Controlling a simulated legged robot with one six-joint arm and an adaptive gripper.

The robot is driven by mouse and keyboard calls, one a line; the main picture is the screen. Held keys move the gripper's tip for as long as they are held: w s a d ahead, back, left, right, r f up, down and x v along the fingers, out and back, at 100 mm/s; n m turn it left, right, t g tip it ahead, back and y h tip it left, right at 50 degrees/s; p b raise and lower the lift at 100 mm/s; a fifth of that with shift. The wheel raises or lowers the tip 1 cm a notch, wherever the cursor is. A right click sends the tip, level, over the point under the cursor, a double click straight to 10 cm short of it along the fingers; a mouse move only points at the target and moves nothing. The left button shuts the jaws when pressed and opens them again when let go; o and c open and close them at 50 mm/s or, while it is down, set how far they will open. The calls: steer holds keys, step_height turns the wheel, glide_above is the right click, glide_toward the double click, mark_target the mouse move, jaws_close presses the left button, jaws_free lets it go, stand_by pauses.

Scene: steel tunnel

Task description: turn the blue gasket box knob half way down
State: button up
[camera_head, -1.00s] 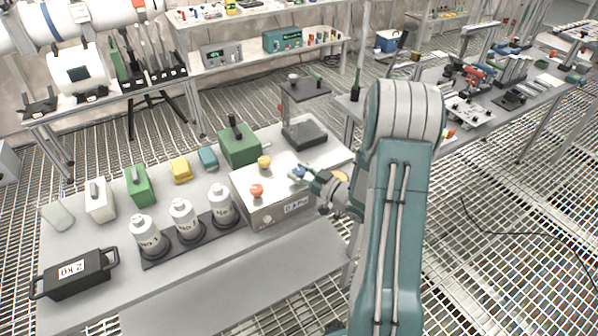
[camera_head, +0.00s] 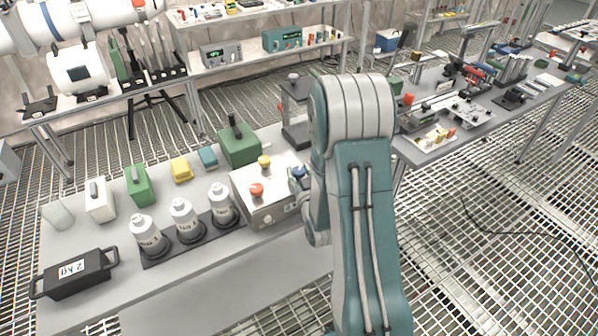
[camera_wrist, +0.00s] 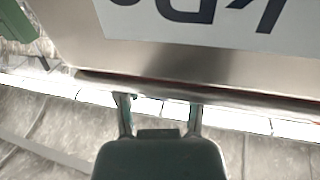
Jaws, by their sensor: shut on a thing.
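The gasket box (camera_head: 250,182) is a pale metal box on the front table. It has a red knob (camera_head: 257,190) and a yellow knob (camera_head: 264,161) on top. The blue knob (camera_head: 299,172) shows as a small blue patch at the box's right end, beside my arm. My gripper (camera_head: 303,185) is there, largely hidden by my arm. In the wrist view, my gripper (camera_wrist: 160,102) has its two fingers up to the edge of the box (camera_wrist: 165,60), below an upside-down label. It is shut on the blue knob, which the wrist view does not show. The knob's angle cannot be read.
White bottles (camera_head: 183,220) stand in a dark rack left of the box. A green box (camera_head: 239,146) and a dark stand (camera_head: 297,130) are behind it. A black 2 kg weight (camera_head: 75,272) lies at the front left. Another table (camera_head: 460,125) stands to the right.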

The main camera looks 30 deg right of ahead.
mark_target(298, 169)
steer(key=shift+w+a+r+m+g+h, duration=0.1)
steer(key=shift+m+g+h, duration=0.35)
steer(key=shift+m+h, duration=0.55)
steer(key=shift+w+r+m+g+h, duration=0.1)
steer(key=shift+m+g+h, duration=0.45)
steer(key=shift+h, duration=0.75)
steer(key=shift+m+h, duration=0.25)
steer(key=shift+h, duration=0.05)
steer(key=o, duration=1.2)
steer(key=shift+f, duration=0.1)
step_height(298, 169, up, 10)
steer(key=shift+f, duration=0.1)
